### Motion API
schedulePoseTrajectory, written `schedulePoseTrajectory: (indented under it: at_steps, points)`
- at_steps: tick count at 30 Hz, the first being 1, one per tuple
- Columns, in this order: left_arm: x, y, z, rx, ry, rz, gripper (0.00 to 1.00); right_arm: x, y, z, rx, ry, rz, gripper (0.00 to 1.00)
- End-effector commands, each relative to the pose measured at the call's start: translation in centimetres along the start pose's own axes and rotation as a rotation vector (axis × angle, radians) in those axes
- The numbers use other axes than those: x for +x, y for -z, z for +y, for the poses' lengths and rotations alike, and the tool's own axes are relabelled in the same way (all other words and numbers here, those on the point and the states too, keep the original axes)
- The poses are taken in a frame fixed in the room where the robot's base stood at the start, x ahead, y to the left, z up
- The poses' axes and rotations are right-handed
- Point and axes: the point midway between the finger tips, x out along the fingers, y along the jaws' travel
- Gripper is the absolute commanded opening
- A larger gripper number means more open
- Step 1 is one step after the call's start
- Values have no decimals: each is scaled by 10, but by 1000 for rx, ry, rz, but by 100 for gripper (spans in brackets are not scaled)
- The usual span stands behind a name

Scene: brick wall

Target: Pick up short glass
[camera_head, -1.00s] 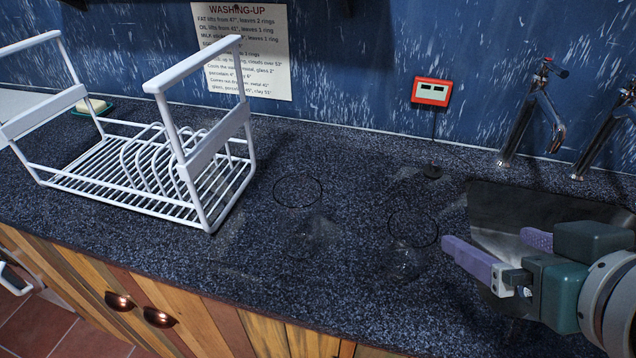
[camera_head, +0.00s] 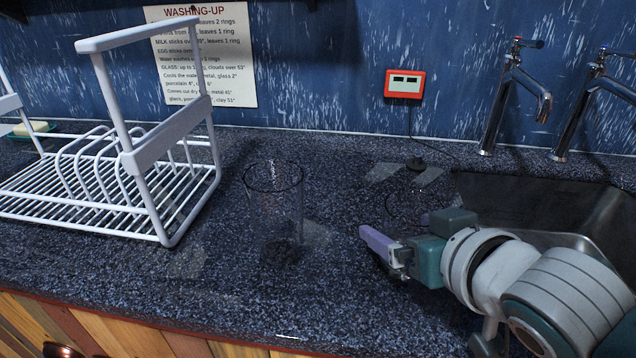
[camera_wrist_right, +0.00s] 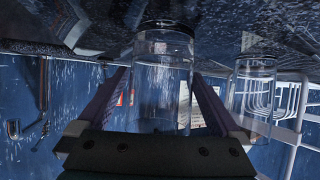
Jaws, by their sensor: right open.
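A clear glass (camera_head: 408,204) stands on the speckled counter, its rim faint behind my right gripper (camera_head: 393,227) in the head view. In the right wrist view, which is upside down, this glass (camera_wrist_right: 163,80) shows between the two lilac fingers of my right gripper (camera_wrist_right: 160,74). The fingers are open, one on each side, with no clear contact. A second clear glass (camera_head: 273,215) stands to the left, nearer the rack, and also shows in the wrist view (camera_wrist_right: 250,95). I cannot tell surely which glass is shorter. My left gripper is not in view.
A white wire dish rack (camera_head: 150,205) stands on the left of the counter (camera_head: 215,300). A metal sink (camera_head: 590,215) with two taps (camera_head: 505,95) is on the right. A red-framed meter (camera_head: 404,84) hangs on the blue wall, its cable running down to the counter.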

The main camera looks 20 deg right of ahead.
Motion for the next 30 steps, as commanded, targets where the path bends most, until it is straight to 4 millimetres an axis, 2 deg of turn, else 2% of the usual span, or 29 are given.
schedulePoseTrajectory:
  at_steps: [1,4,12,30]
  points:
    - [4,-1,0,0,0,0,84,9,-1,0,-2,1,2,100]
    - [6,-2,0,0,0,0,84,18,0,-1,-1,2,1,100]
    - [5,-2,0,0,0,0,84,20,0,-1,0,2,0,100]
    - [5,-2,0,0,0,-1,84,20,0,-1,0,2,0,32]
